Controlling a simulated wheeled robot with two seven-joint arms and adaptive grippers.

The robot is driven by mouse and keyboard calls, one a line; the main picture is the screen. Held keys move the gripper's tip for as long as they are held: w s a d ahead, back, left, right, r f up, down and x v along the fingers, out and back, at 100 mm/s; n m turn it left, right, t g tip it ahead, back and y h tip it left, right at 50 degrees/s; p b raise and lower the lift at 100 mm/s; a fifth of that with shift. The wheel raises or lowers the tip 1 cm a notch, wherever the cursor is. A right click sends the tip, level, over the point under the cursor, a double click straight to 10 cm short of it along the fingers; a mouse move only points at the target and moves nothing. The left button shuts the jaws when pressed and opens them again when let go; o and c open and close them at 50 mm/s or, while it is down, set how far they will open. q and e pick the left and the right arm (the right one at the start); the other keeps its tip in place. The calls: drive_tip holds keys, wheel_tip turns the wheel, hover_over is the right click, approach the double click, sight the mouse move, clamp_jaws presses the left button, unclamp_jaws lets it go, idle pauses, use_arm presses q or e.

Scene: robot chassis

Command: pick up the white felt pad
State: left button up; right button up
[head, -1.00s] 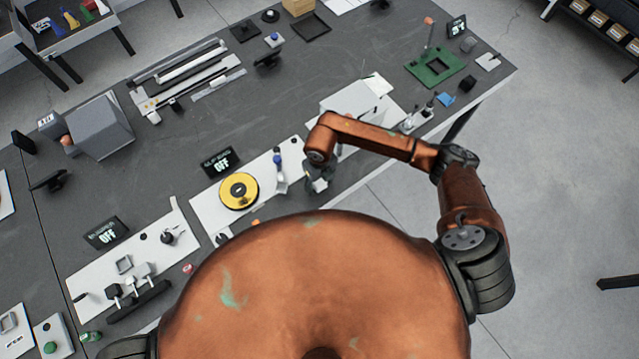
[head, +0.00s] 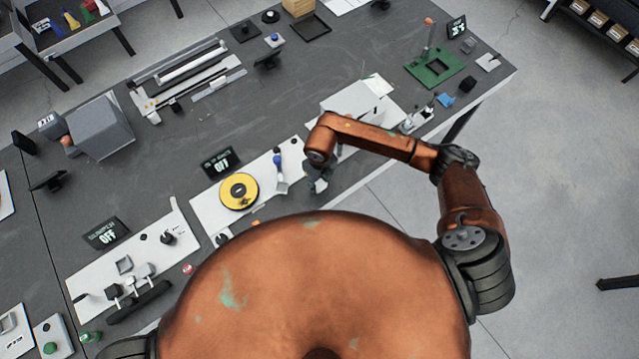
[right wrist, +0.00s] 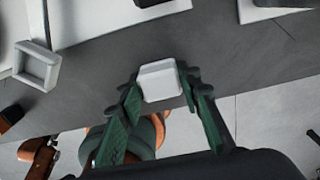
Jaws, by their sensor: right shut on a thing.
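My right gripper (head: 317,181) is over the front edge of the workbench (head: 350,176) in the head view, below the bent orange arm. In the right wrist view its green fingers (right wrist: 160,84) are closed on the sides of the white felt pad (right wrist: 160,79), a small pale block with rounded corners. The pad sits at the fingertips, with dark bench top behind it and pale floor below. My left gripper is out of view.
A white board with a yellow disc (head: 239,191) lies left of the gripper. A white box (head: 352,101) stands behind the arm, and a green frame (head: 435,67) lies further right. A pale square frame (right wrist: 38,66) shows in the right wrist view. Open floor lies to the right.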

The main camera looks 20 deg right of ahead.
drive_tip(key=shift+r, duration=0.1)
drive_tip(key=shift+r, duration=0.55)
drive_tip(key=s+d+r, duration=0.1)
drive_tip(key=s+r, duration=1)
drive_tip(key=s, duration=0.3)
drive_tip(key=shift+d+r+b, duration=0.25)
drive_tip(key=shift+r+b, duration=0.05)
drive_tip(key=shift+r, duration=0.05)
drive_tip(key=o, duration=0.6)
drive_tip(key=shift+c, duration=0.2)
drive_tip(key=c, duration=0.4)
